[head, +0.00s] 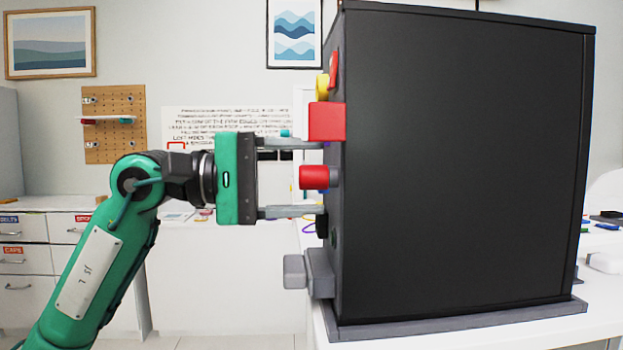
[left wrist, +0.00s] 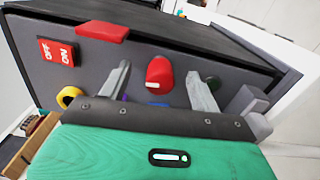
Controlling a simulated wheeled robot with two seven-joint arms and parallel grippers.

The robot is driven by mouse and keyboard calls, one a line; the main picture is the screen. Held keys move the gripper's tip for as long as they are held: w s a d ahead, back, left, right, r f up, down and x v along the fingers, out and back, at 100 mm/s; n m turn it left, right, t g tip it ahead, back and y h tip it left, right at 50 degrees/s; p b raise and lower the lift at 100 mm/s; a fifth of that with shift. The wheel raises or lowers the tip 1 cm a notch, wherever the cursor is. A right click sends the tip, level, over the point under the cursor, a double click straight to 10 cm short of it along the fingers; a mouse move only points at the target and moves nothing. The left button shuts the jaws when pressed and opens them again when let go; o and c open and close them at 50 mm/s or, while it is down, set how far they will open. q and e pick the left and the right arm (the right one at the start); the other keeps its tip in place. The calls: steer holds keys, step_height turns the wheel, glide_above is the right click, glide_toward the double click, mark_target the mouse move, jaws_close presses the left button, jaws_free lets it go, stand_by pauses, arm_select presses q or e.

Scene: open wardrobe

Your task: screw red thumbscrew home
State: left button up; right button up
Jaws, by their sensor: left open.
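My left gripper (head: 321,177) is open, one finger above the thumbscrew and one below, with a visible gap on both sides. In the left wrist view its fingers (left wrist: 159,75) stand on either side of the red head. My right gripper is not in view.
A red block (head: 327,121) juts out just above the upper finger. An OFF/ON switch (left wrist: 58,51), a yellow ring (left wrist: 68,97) and a dark green knob (left wrist: 213,84) are on the same face. A grey block (head: 310,272) protrudes below.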

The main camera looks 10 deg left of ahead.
arm_select(q)
steer(key=shift+a, duration=0.1)
steer(key=b+v, duration=0.2)
steer(key=v, duration=0.5)
steer(key=shift+a, duration=0.4)
steer(key=shift+s, duration=0.1)
